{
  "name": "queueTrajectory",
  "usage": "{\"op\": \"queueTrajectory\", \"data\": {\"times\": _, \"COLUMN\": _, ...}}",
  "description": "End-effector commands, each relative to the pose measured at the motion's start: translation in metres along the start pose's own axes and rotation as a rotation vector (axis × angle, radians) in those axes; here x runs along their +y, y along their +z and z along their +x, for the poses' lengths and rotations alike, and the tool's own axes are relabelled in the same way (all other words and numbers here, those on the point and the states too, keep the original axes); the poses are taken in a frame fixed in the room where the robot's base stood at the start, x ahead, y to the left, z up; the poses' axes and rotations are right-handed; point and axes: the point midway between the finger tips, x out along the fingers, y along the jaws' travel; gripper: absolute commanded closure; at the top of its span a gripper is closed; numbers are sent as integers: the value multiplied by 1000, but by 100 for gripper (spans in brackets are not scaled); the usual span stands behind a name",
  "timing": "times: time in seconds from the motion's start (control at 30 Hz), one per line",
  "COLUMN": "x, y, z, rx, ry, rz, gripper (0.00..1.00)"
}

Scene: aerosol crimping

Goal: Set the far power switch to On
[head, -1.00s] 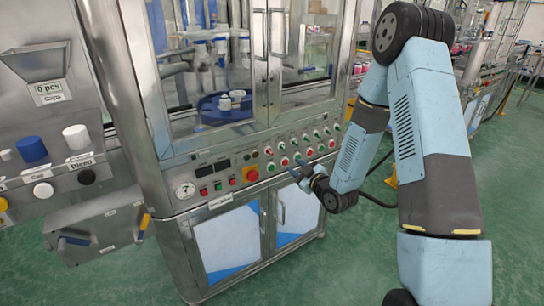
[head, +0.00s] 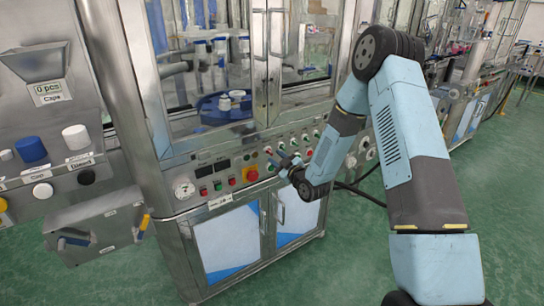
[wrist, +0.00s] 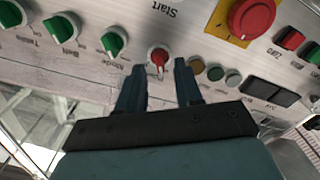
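My gripper (head: 276,161) is at the front control panel of the steel machine, just right of the red emergency button. In the wrist view my gripper (wrist: 159,72) is open, its two dark fingers pointing at the panel. A small red-handled knob (wrist: 158,58) with a pale ring sits in line with the gap between the fingertips. I cannot tell whether the fingers touch it. Green knobs (wrist: 113,40) stand in a row to its left, with labels upside down in this view. I cannot read which switch is the far power switch.
The red emergency button (wrist: 250,17) on a yellow plate is close by; it also shows in the head view (head: 251,174). Small round lamps (wrist: 215,73) and dark displays (wrist: 270,91) lie right of the fingers. A grey box (head: 95,230) juts out at left.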

Motion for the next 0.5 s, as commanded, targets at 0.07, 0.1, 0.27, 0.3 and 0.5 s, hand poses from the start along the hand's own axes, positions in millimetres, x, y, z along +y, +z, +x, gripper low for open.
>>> {"op": "queueTrajectory", "data": {"times": 0.07, "x": 0, "y": 0, "z": 12, "rx": 1, "ry": 0, "rz": 0, "gripper": 65}}
{"op": "queueTrajectory", "data": {"times": 0.1, "x": 0, "y": 0, "z": 16, "rx": 1, "ry": 0, "rz": 0, "gripper": 65}}
{"op": "queueTrajectory", "data": {"times": 0.27, "x": -1, "y": 0, "z": 29, "rx": 0, "ry": -1, "rz": 1, "gripper": 65}}
{"op": "queueTrajectory", "data": {"times": 0.3, "x": -1, "y": 0, "z": 30, "rx": -1, "ry": -1, "rz": 1, "gripper": 65}}
{"op": "queueTrajectory", "data": {"times": 0.5, "x": -1, "y": 0, "z": 33, "rx": 0, "ry": -1, "rz": 1, "gripper": 65}}
